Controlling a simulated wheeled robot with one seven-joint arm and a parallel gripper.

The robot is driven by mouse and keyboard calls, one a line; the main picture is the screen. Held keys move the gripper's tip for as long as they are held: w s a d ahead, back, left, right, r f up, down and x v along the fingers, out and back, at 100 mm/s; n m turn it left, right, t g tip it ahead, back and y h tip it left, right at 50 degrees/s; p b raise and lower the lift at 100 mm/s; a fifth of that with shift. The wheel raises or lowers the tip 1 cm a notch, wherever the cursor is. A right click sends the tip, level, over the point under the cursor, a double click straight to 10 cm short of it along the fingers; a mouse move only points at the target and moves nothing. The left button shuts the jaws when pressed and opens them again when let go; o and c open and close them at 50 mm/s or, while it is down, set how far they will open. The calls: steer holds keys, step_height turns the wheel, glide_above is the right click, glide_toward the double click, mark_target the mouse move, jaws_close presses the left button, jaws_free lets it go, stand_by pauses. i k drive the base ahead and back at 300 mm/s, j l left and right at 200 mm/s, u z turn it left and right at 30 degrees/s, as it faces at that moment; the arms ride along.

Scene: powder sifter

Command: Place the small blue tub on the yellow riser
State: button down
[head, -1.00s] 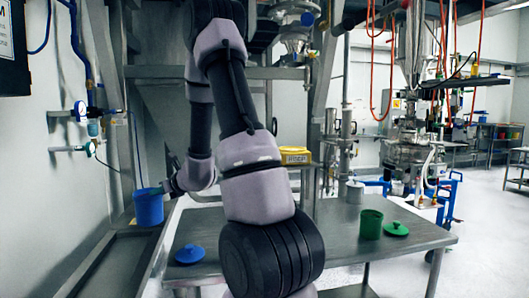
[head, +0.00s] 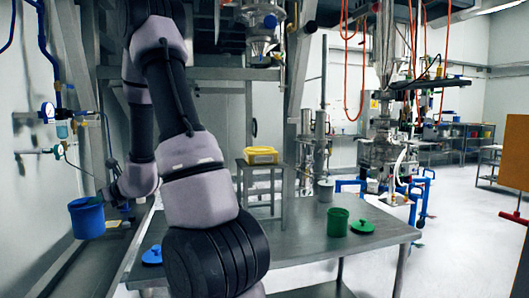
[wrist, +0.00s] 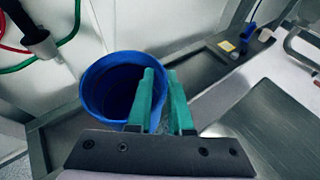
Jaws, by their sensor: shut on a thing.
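The small blue tub (head: 87,218) hangs at the left of the head view, held out by my arm. In the wrist view the tub (wrist: 100,75) is open at the top and its inside is dark. My gripper (wrist: 161,76) is shut on the tub's rim, with one green finger inside the wall and one outside. The gripper is too small in the head view to make out its fingers. The yellow riser (head: 262,155) sits on top of a grey metal stand, to the right of my arm and well apart from the tub.
The grey table (head: 300,255) bears a blue lid (head: 152,255), a green tub (head: 338,222), a green lid (head: 362,226) and a grey container (head: 325,190). A dark metal tray (wrist: 185,70) runs beside the wall below the tub. Gauge and pipes (head: 48,112) are on the left wall.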

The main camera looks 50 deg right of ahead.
mark_target(260, 155)
steer(key=k+l+z, duration=0.1)
steer(key=z, duration=0.7)
